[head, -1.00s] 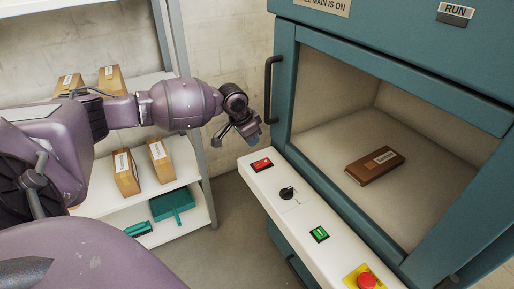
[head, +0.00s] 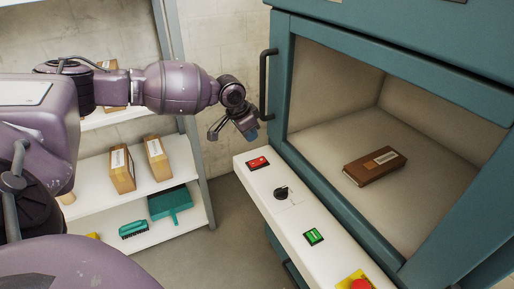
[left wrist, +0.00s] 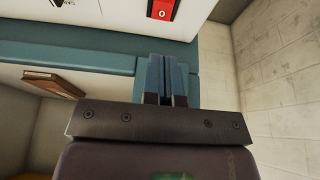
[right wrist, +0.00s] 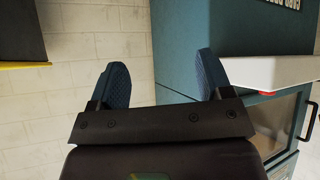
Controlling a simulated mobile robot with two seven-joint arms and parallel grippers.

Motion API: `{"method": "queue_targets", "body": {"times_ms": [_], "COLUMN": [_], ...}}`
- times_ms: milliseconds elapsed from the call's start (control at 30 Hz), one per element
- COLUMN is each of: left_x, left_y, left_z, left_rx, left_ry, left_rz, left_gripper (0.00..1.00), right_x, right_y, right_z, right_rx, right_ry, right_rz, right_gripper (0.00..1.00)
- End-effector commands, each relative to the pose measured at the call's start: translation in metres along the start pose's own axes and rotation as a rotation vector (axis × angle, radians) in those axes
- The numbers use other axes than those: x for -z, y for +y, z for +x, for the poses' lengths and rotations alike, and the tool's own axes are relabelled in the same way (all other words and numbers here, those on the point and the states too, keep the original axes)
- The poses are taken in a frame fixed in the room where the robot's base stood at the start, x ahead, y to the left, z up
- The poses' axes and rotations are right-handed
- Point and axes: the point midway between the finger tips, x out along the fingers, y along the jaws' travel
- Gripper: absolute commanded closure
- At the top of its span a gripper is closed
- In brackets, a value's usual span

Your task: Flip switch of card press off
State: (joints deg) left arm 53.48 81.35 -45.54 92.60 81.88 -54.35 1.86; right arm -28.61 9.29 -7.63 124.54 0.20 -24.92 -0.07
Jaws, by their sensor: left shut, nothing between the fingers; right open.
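A teal machine (head: 283,100) has a white control panel (head: 262,185) along its front. On the panel are a red rocker switch (head: 258,163), a black rotary knob (head: 282,193), a green rocker switch (head: 313,237) and a red push button (head: 361,284) on yellow. My left gripper (head: 250,134) is just above and behind the red switch, apart from it. In the left wrist view its blue fingers (left wrist: 167,60) are together and empty; the red switch (left wrist: 163,9), marked 0, is at the top edge. My right gripper (right wrist: 162,78) is open and empty in the right wrist view.
A brown box (head: 374,166) lies inside the machine's chamber. A black vertical handle (head: 264,85) stands close to my left gripper. White shelves (head: 190,216) with cartons (head: 121,170) and a teal dustpan (head: 170,203) are at the left.

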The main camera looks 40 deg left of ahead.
Motion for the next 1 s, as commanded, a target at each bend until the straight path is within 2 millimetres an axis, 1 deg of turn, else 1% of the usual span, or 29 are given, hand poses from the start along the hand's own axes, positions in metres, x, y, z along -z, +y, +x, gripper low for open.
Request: {"method": "queue_targets", "body": {"times_ms": [33,167,267,367,500,600,700,1000], "left_x": [-0.002,-0.003,-0.004,-0.004,-0.004,-0.003,-0.002,-0.001], "left_y": [0.0,0.001,0.001,0.001,0.001,0.001,0.0,0.0], "left_z": [0.008,0.027,0.046,0.063,0.082,0.091,0.096,0.097], "left_rx": [-0.002,-0.004,-0.006,-0.005,-0.004,-0.003,-0.002,-0.001], "left_ry": [-0.005,-0.007,-0.011,-0.01,-0.009,-0.007,-0.004,-0.001], "left_rz": [-0.001,-0.001,-0.001,-0.002,-0.001,-0.001,-0.001,-0.001], "left_gripper": [1.0,1.0,1.0,1.0,1.0,1.0,1.0,1.0], "right_x": [-0.005,-0.017,-0.025,-0.028,-0.022,-0.016,-0.013,-0.007], "right_y": [-0.001,-0.002,-0.002,-0.002,-0.003,-0.004,-0.004,-0.004], "right_z": [0.0,0.001,0.003,0.004,0.008,0.011,0.013,0.014], "right_rx": [0.001,0.003,0.004,0.004,0.006,0.008,0.009,0.01], "right_ry": [-0.01,-0.033,-0.047,-0.053,-0.035,-0.017,-0.008,0.005], "right_rz": [0.001,0.001,0.0,-0.006,-0.025,-0.034,-0.041,-0.049], "right_gripper": [0.28,0.28,0.28,0.28,0.28,0.28,0.28,0.28]}}
